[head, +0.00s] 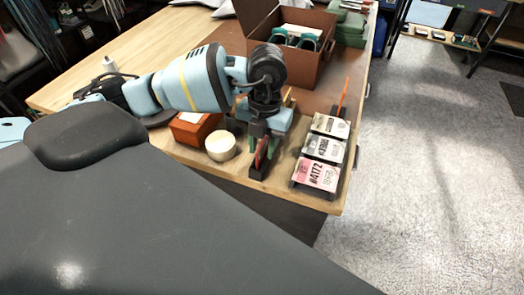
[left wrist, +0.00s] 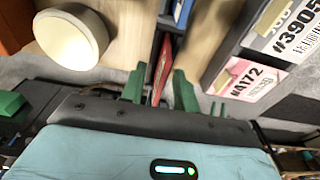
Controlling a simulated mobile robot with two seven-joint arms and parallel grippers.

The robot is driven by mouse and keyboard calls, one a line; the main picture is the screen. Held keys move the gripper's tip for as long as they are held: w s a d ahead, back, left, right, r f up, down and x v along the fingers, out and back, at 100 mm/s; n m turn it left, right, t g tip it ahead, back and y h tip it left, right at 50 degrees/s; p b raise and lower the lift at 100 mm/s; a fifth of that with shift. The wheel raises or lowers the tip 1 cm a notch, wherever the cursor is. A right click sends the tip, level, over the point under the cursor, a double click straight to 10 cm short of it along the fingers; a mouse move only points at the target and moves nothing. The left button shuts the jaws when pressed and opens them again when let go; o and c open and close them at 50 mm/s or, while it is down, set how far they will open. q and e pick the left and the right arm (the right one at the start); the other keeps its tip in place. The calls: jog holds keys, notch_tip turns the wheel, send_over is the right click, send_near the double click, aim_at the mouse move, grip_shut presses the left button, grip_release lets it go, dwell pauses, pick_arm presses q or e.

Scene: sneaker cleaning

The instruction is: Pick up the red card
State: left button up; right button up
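The red card (head: 261,153) stands upright in a narrow dark holder (head: 257,172) near the table's front edge. In the left wrist view, the red card (left wrist: 161,70) shows edge-on between the green fingers of my left gripper (left wrist: 160,88). The fingers are apart, one on each side of the card, and I see no firm grip on it. In the head view, my left gripper (head: 259,138) points down over the holder and partly hides the card. My right gripper is not in view.
A white round cup (head: 220,146) and a small orange-brown box (head: 193,128) stand left of the holder. A rack of numbered tags, with a pink tag (head: 316,174) in front, stands to its right. A large brown box (head: 315,62) stands behind.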

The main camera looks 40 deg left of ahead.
pick_arm(q)
grip_shut()
notch_tip(320, 180, up, 9)
jog(key=shift+r, duration=0.5)
